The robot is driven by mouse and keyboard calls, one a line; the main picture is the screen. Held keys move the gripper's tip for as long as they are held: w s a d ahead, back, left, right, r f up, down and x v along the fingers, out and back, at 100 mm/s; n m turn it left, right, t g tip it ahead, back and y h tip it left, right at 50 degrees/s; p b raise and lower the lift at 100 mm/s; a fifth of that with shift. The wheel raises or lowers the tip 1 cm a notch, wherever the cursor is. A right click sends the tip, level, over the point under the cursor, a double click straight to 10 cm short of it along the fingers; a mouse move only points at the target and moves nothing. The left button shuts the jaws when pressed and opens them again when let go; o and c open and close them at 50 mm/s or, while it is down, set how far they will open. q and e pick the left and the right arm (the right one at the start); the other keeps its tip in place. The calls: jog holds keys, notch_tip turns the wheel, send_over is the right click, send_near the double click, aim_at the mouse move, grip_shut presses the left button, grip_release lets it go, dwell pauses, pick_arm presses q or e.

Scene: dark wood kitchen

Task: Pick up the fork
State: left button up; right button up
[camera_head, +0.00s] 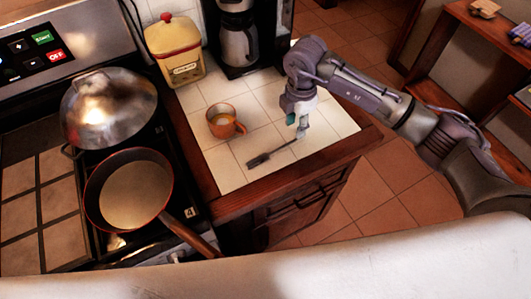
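The fork (270,155) is a thin dark utensil with a wide head. It lies at a slant on the white tiled counter (225,165), with its head toward the lower left and its handle toward the upper right. My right gripper (298,125) points down over the handle end. Its fingertips, one with a teal patch, overlap or nearly touch the handle end. I cannot tell whether the fingers are shut on it. My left gripper is not in view.
An orange cup (222,127) stands left of the fork. A yellow canister (176,55) and a coffee maker (237,40) stand at the back. A stove on the left holds a frying pan (130,190) and a domed metal lid (108,110). The counter's wooden edge is in front.

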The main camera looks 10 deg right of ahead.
aim_at(293, 141)
jog(key=f+p, duration=0.1)
jog(key=f, duration=0.1)
jog(key=f+p, duration=0.1)
jog(key=f, duration=0.2)
jog(key=shift+s+a+f, duration=0.15)
jog(key=shift+s+f, duration=0.05)
jog(key=shift+f, duration=0.35)
grip_shut()
